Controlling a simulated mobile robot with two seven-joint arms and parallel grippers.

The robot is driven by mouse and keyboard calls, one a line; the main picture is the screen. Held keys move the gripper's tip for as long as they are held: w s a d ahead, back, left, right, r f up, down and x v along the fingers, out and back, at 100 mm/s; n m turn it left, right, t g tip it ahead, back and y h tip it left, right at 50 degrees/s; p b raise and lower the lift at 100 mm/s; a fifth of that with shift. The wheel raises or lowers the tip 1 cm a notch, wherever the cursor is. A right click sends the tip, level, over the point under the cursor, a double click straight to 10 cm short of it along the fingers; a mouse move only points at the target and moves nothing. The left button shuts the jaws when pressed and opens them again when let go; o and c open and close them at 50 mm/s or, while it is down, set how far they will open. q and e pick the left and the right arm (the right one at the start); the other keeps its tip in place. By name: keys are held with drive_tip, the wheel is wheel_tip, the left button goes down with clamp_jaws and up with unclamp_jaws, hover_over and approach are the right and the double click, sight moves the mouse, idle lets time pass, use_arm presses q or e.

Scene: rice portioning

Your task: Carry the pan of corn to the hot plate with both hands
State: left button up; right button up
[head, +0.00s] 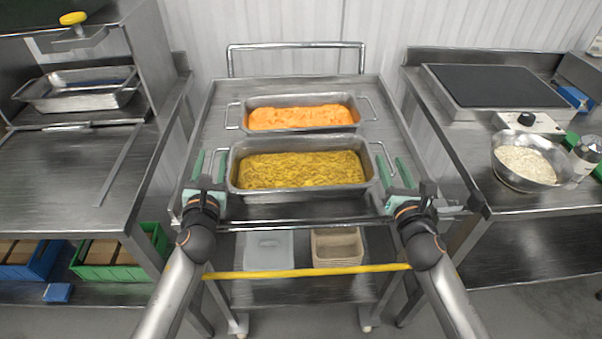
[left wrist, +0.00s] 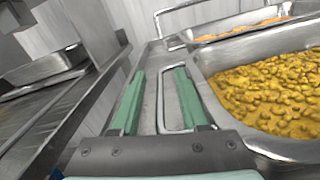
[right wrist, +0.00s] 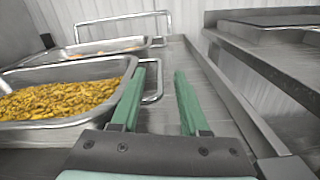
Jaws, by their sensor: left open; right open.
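The pan of corn (head: 302,194), a steel pan with yellow corn and a wire handle at each end, sits at the front of the trolley top. My left gripper (head: 208,166) is open at its left end; in the left wrist view the green fingers (left wrist: 156,98) stand by the left handle (left wrist: 172,126), which shows beside and behind the right finger. My right gripper (head: 396,172) is open at the right end; in the right wrist view its left finger overlaps the right handle (right wrist: 158,84). The hot plate (head: 492,86), with a dark top, stands on the right counter.
A second pan with orange food (head: 301,98) sits behind the corn pan on the trolley (head: 222,111). A bowl of rice (head: 522,184) and a shaker (head: 584,158) stand in front of the hot plate. A gap separates the trolley from the right counter (head: 440,130).

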use_arm(q)
drive_tip(key=shift+w, duration=0.15)
use_arm(e)
drive_tip(key=shift+w, duration=0.15)
use_arm(q)
clamp_jaws()
use_arm(e)
clamp_jaws()
idle(0.9)
use_arm(q)
drive_tip(key=shift+r, duration=0.2)
use_arm(e)
drive_tip(key=shift+r, duration=0.2)
